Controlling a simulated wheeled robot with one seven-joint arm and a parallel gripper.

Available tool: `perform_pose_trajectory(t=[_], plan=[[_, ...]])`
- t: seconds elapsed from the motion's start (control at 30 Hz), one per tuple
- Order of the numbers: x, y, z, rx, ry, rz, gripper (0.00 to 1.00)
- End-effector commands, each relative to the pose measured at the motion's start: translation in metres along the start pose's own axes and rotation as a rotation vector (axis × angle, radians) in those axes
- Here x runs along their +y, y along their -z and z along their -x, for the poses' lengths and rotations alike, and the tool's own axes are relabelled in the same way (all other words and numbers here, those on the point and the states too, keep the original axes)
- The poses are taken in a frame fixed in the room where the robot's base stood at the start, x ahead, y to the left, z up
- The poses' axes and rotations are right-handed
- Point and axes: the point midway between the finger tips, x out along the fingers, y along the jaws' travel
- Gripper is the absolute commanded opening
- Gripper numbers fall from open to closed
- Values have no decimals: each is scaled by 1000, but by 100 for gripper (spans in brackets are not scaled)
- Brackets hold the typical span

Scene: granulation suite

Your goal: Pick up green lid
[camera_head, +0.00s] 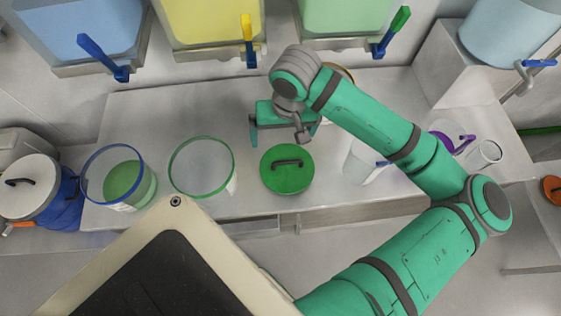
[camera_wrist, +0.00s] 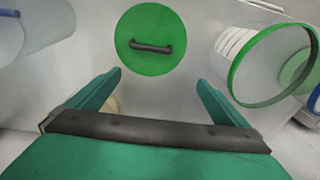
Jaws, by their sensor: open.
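The green lid (camera_head: 287,176) is a round disc with a dark bar handle, lying flat near the front edge of the white bench. In the wrist view the lid (camera_wrist: 150,62) shows at the top centre, ahead of the fingers and apart from them, with its handle (camera_wrist: 151,47) running roughly sideways. My gripper (camera_head: 284,136) is behind the lid in the head view. In the wrist view my gripper (camera_wrist: 160,88) is open, with nothing between its two fingers.
A green-rimmed clear container (camera_head: 202,168) stands left of the lid, and a blue-rimmed one (camera_head: 120,180) with green contents is further left. A clear jug (camera_head: 360,162) stands to the right. Coloured bins with levers (camera_head: 247,40) hang along the back.

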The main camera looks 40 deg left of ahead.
Motion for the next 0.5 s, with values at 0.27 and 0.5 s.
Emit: perform_pose_trajectory(t=[0.27, 0.5], plan=[[22, -20, -4, -98, -79, -42, 98], [26, -24, -38, -100, -80, -45, 98]])
